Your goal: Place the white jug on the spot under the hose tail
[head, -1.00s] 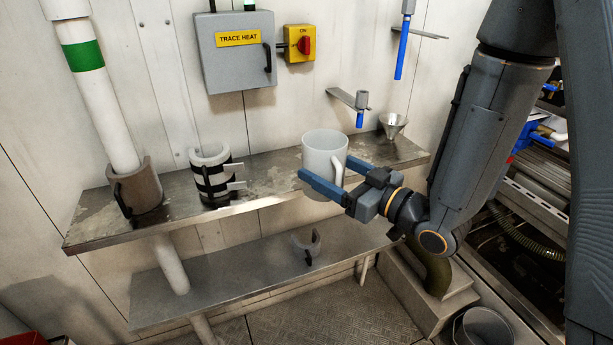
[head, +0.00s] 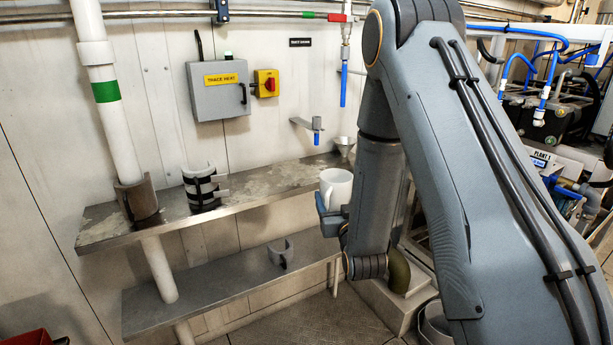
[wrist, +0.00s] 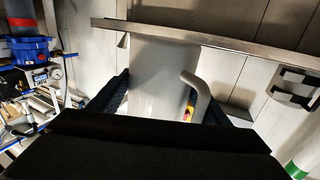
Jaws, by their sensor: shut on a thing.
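The white jug (head: 336,186) is held upright in front of the right part of the upper shelf's front edge. In the wrist view the jug (wrist: 160,75) stands between my fingers, its handle on the right. My gripper (wrist: 163,105) is shut on it; in the head view my gripper (head: 328,213) is partly hidden by my arm. A long blue hose tail (head: 343,86) hangs below a red-handled valve. A shorter blue-tipped outlet (head: 317,137) sits on a wall bracket, above the shelf. The spot under the long hose tail is hard to make out.
The upper metal shelf (head: 250,186) is clear in its middle. A metal funnel (head: 345,146) stands at its right end. A black-banded white collar (head: 201,188) and a brown collar (head: 138,200) around the pipe are at left. A grey clip (head: 281,253) lies on the lower shelf (head: 205,297).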

